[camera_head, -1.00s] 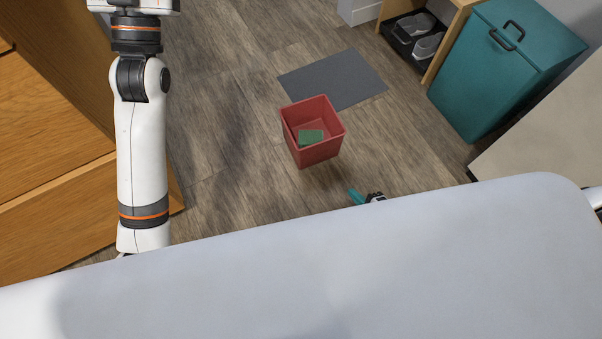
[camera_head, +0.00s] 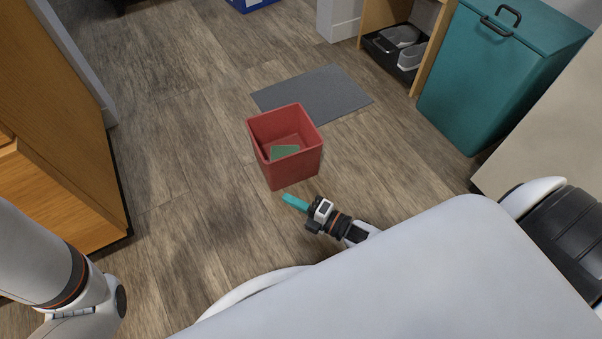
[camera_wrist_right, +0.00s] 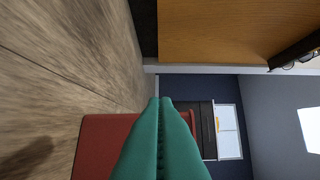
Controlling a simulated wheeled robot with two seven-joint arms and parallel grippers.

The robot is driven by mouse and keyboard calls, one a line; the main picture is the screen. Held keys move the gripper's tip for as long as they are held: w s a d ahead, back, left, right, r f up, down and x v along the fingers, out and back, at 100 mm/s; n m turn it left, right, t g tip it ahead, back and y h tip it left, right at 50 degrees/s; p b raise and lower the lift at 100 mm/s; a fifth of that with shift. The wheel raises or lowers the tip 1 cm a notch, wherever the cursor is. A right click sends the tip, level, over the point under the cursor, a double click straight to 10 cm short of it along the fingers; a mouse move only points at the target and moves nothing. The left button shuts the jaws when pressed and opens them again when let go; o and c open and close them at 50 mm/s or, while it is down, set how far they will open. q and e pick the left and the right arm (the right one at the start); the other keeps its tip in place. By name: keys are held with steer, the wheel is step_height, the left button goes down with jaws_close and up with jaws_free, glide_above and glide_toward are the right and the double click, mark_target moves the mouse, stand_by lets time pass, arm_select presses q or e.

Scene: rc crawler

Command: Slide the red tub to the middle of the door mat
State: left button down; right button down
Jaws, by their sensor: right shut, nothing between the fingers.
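The red tub (camera_head: 293,168) stands upright on the wood floor, with a green item (camera_head: 285,152) inside it. The grey door mat (camera_head: 325,97) lies flat just behind it; the tub's far rim overlaps the mat's near edge in the picture, and I cannot tell if its base touches the mat. My right gripper (camera_head: 287,198), with teal fingers, is shut and empty, just in front of the tub's near side. In the right wrist view the shut fingers (camera_wrist_right: 160,110) point ahead with the red tub (camera_wrist_right: 98,145) behind them. The left gripper is out of view.
A teal bin (camera_head: 500,75) and a wooden shelf with a black shoe tray (camera_head: 385,50) stand at the right. A wooden cabinet (camera_head: 55,150) is at the left. A blue object (camera_head: 250,4) is at the far edge. Floor left of the tub is clear.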

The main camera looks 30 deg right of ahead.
mark_target(269, 173)
steer(key=w+b, duration=0.4)
steer(key=w, duration=0.3)
steer(key=shift+w+b, duration=0.25)
steer(key=shift+b, duration=0.1)
